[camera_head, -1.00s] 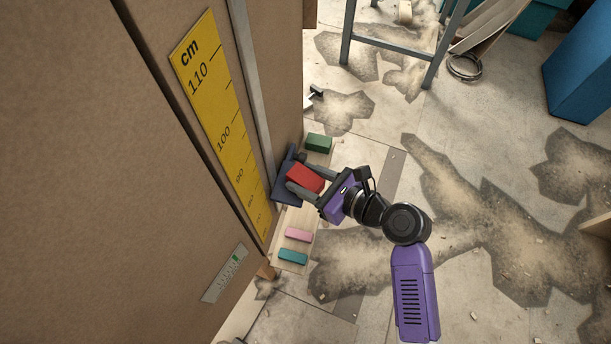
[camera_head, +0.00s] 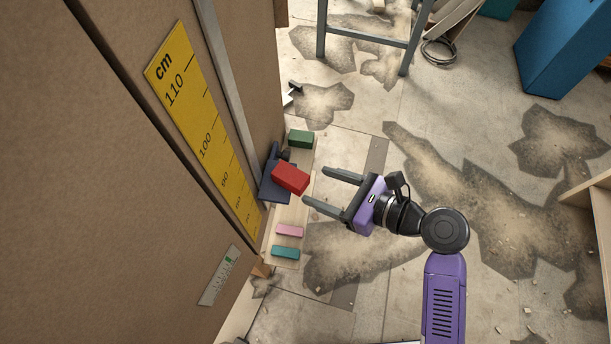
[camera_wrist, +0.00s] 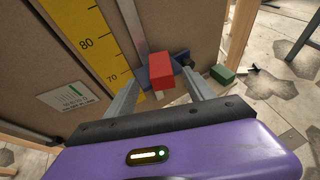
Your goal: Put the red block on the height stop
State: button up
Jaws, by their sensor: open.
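The red block (camera_head: 290,179) rests on the dark blue height stop (camera_head: 271,191), which sticks out from the brown panel beside the yellow cm scale (camera_head: 203,121). The block overhangs the stop's right side in the head view. My gripper (camera_head: 324,187) is open and empty, to the right of the block and apart from it. In the wrist view the red block (camera_wrist: 160,70) sits on the blue stop (camera_wrist: 181,58), ahead of and between my open fingers.
A low shelf below carries a green block (camera_head: 301,139), a pink block (camera_head: 289,230) and a teal block (camera_head: 285,252). A grey metal frame (camera_head: 370,38) stands behind. The floor to the right of the shelf is mostly free, with stains.

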jog(key=shift+v, duration=1.25)
jog(key=s+d+f+n+t+h, duration=0.2)
jog(key=s+d+f+n+h, duration=0.15)
jog(key=s, duration=0.25)
jog(key=s+d+f+n+t+h, duration=0.1)
jog(key=s+d+f+n+h, duration=0.3)
jog(key=s, duration=0.3)
jog(key=s+d+r+n+t+h, duration=0.2)
jog(key=s+r+n, duration=0.4)
jog(key=r+n, duration=0.1)
jog(key=s+d+r+n+t+h, duration=0.1)
jog(key=s+d+r+n+t, duration=0.1)
jog(key=s+r+n, duration=0.4)
notch_tip(320, 180, up, 3)
jog(key=d+n, duration=0.1)
jog(key=n, duration=0.3)
jog(key=shift+f+h, duration=0.15)
jog(key=shift+h, duration=0.2)
jog(key=shift+d+n, duration=0.15)
jog(key=shift+n, duration=0.1)
notch_tip(320, 180, up, 4)
jog(key=p, duration=0.4)
jog(key=shift+r+p, duration=0.25)
jog(key=shift+p, duration=0.1)
